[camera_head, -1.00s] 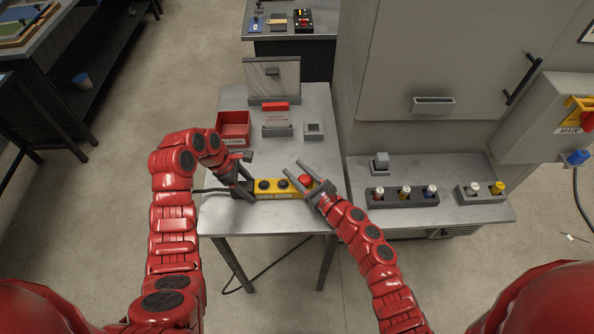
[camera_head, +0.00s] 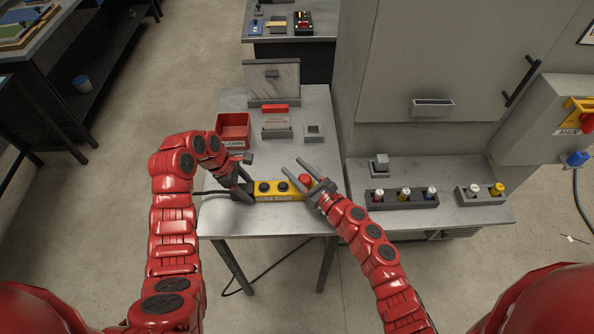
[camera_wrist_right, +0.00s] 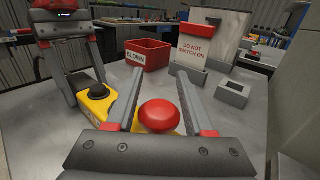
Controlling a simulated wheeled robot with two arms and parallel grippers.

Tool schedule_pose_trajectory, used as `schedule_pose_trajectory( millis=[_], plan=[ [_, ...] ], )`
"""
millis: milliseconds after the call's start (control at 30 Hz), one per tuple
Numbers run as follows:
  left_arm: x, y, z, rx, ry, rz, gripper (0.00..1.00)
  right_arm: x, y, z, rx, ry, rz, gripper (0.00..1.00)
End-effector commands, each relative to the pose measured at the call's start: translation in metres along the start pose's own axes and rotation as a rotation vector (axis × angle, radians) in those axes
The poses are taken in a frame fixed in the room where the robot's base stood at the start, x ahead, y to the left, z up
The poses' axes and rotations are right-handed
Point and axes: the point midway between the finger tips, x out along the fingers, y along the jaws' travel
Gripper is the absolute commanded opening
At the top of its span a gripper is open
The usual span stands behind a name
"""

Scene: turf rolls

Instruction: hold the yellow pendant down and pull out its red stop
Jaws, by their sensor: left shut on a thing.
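The yellow pendant (camera_head: 273,196) lies flat on the grey table, with two black buttons on top and the red stop (camera_head: 305,181) at its right end. My left gripper (camera_head: 244,188) is shut on the pendant's left end. It also shows at the upper left in the right wrist view (camera_wrist_right: 75,88). My right gripper (camera_head: 313,174) is open, its fingers on either side of the red stop. In the right wrist view the stop (camera_wrist_right: 159,116) is a round red mushroom head between the spread fingers (camera_wrist_right: 156,95); I cannot tell whether they touch it.
A red bin (camera_head: 233,128) marked "BLOWN", a holder with a red-topped sign (camera_head: 276,120) and a small grey block (camera_head: 314,132) stand behind the pendant. A side shelf with a fuse rack (camera_head: 403,197) lies to the right. A cable runs left from the pendant.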

Motion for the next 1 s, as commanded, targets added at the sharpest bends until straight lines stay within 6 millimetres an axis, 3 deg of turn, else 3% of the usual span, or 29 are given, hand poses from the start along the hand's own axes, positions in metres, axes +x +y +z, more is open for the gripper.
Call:
schedule_pose_trajectory(
  millis=[33,133,533,1000],
  plan=[
    [0.002,-0.002,-0.003,-0.005,0.003,-0.005,0.00,0.000,0.000,0.000,0.000,-0.001,0.000,0.62],
    [0.002,-0.002,-0.003,-0.005,0.003,-0.005,0.00,0.000,0.000,-0.001,-0.001,0.001,0.000,0.79],
    [0.001,-0.001,-0.003,-0.005,0.003,-0.003,0.00,-0.010,-0.001,-0.002,-0.002,0.003,-0.003,0.79],
    [0.000,0.000,-0.002,-0.005,0.003,-0.001,0.00,-0.105,-0.001,-0.002,-0.001,0.005,-0.005,0.79]
  ],
)
